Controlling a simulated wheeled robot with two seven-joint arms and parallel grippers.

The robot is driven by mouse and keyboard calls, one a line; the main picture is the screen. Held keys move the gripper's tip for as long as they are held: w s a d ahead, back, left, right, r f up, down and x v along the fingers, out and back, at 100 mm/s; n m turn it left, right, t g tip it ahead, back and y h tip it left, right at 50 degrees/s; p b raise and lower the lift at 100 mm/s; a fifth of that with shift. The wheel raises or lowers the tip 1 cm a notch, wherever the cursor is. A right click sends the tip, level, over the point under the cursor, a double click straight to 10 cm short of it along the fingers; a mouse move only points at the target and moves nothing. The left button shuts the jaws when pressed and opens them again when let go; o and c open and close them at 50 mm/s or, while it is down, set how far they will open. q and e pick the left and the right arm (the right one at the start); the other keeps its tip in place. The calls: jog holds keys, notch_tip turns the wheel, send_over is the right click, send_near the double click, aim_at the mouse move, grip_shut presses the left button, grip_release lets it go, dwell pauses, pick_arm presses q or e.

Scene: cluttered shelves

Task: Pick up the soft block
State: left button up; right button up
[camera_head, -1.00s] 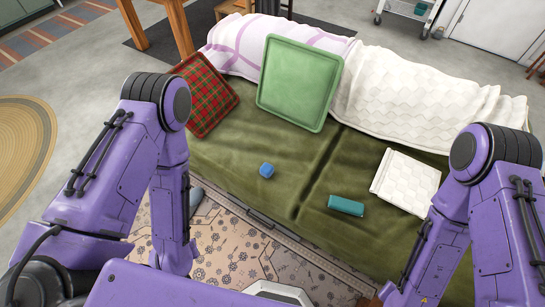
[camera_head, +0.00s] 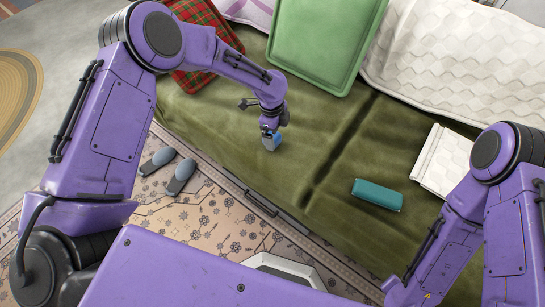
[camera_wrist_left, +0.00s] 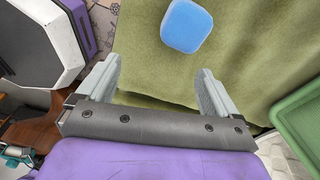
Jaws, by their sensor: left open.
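The soft block, a small blue cube with rounded edges, lies on the green sofa seat. In the left wrist view the soft block (camera_wrist_left: 186,25) is at the top, beyond the fingertips and a little right of the middle between them. In the head view my left gripper (camera_head: 270,132) is over the block and hides most of it; a bit of blue (camera_head: 272,144) shows below it. In the wrist view my left gripper (camera_wrist_left: 157,82) is open, with nothing between its fingers. My right arm is at the lower right of the head view, but its gripper is out of view.
Grey slippers (camera_head: 170,168) lie on the patterned rug (camera_head: 215,215). The seat around the block is clear.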

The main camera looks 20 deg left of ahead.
pick_arm(q)
jog(key=w+a+m, duration=0.1)
jog(key=w+a+r+m+y+b, duration=0.1)
jog(key=w, duration=0.1)
jog(key=shift+m, duration=0.3)
jog(key=f, duration=0.3)
jog(key=f+b, duration=0.1)
jog(key=f, duration=0.2)
jog(key=f+b, duration=0.1)
jog(key=f, duration=0.3)
jog(key=shift+w+a, duration=0.15)
jog(key=shift+a, duration=0.1)
jog(key=shift+r, duration=0.15)
jog(key=c, duration=1)
pick_arm(e)
notch_tip(320, 180, down, 5)
jog(key=shift+f, duration=0.1)
